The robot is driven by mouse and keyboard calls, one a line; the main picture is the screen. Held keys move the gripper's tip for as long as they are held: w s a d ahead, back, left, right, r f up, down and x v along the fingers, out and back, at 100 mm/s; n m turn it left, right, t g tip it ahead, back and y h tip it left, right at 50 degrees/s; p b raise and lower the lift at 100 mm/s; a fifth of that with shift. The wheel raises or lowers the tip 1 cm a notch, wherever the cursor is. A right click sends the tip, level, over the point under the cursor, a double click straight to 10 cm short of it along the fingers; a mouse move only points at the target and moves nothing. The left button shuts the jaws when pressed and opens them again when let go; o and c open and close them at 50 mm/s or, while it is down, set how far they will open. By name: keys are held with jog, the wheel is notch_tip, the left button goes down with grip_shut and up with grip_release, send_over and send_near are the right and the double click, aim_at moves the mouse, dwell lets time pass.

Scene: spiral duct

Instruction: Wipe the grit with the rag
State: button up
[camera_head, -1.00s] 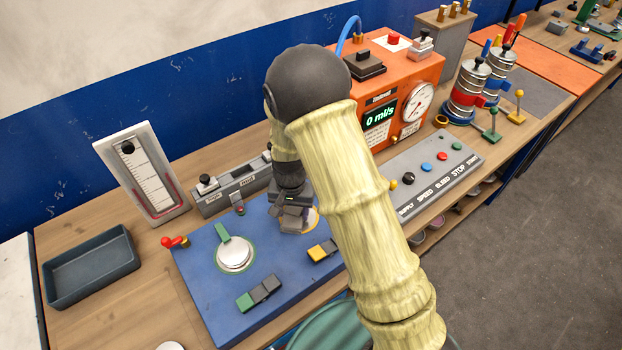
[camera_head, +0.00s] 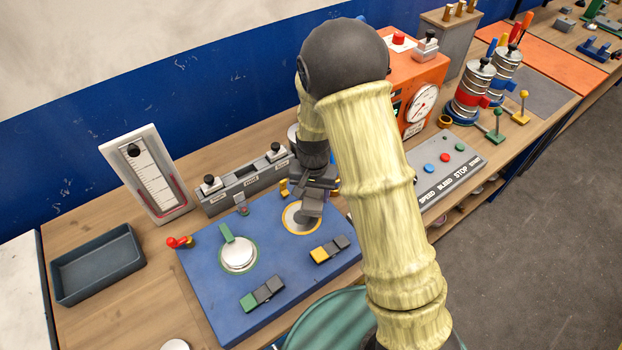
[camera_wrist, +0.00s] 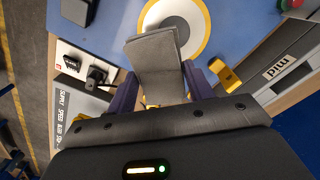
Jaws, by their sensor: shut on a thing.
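My gripper (camera_head: 318,186) is shut on a grey folded rag (camera_wrist: 155,60), which hangs flat between the fingers in the wrist view. In the head view the rag (camera_head: 312,208) is over the right edge of the yellow-rimmed round port (camera_head: 292,217) on the blue panel (camera_head: 215,295). The port also shows in the wrist view (camera_wrist: 200,25), with a pale ring and a grey middle partly covered by the rag. I cannot tell whether the rag touches it. I cannot make out the grit clearly.
A green-rimmed port with a metal lid (camera_head: 238,253) lies left on the panel. Clamps (camera_head: 262,293) stand in front, a grey valve block (camera_head: 245,182) behind. An orange machine (camera_head: 425,80) and button box (camera_head: 447,168) stand to the right. A dark tray (camera_head: 97,264) is far left.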

jog(key=shift+w+d+r+p, duration=0.1)
jog(key=shift+d+r+p, duration=0.15)
jog(key=shift+r+p, duration=0.55)
jog(key=shift+a+r+p, duration=0.15)
jog(key=shift+r+p, duration=0.2)
jog(key=shift+r, duration=0.7)
